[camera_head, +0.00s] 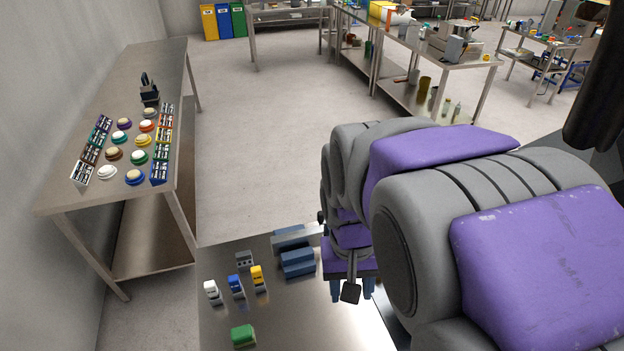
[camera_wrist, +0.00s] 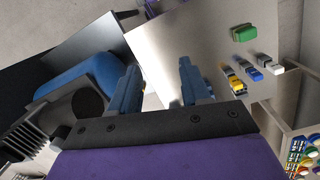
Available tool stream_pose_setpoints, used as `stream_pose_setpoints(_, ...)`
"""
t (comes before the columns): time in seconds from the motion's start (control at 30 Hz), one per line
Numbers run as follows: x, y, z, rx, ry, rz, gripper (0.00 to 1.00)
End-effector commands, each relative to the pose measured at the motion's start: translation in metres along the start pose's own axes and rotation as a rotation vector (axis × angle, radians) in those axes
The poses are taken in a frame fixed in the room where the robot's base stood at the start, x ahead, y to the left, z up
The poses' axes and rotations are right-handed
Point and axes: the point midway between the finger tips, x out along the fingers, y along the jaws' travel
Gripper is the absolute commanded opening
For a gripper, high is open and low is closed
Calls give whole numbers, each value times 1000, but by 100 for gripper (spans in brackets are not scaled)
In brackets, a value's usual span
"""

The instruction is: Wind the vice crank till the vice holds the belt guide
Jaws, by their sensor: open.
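I cannot make out the vice crank. A small grey block (camera_head: 244,259) lies left of the vice; I cannot tell whether it is the belt guide.
White (camera_head: 212,292), blue (camera_head: 236,286), yellow (camera_head: 257,276) and green (camera_head: 243,336) pieces stand on the metal table (camera_head: 300,325). A side table (camera_head: 150,75) at left holds coloured round pieces and trays. Open floor (camera_head: 265,150) lies beyond.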

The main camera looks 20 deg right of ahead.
Motion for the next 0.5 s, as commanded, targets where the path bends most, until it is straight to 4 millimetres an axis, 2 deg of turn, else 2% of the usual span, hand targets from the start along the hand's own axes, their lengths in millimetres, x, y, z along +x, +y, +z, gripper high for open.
stream_pose_setpoints(0.03, -3, 1, -17, 35, 5, 5, 47)
stream_pose_setpoints(0.27, -14, 4, -88, 173, 33, 20, 47)
stream_pose_setpoints(0.5, -13, 6, -161, 290, 59, 31, 47)
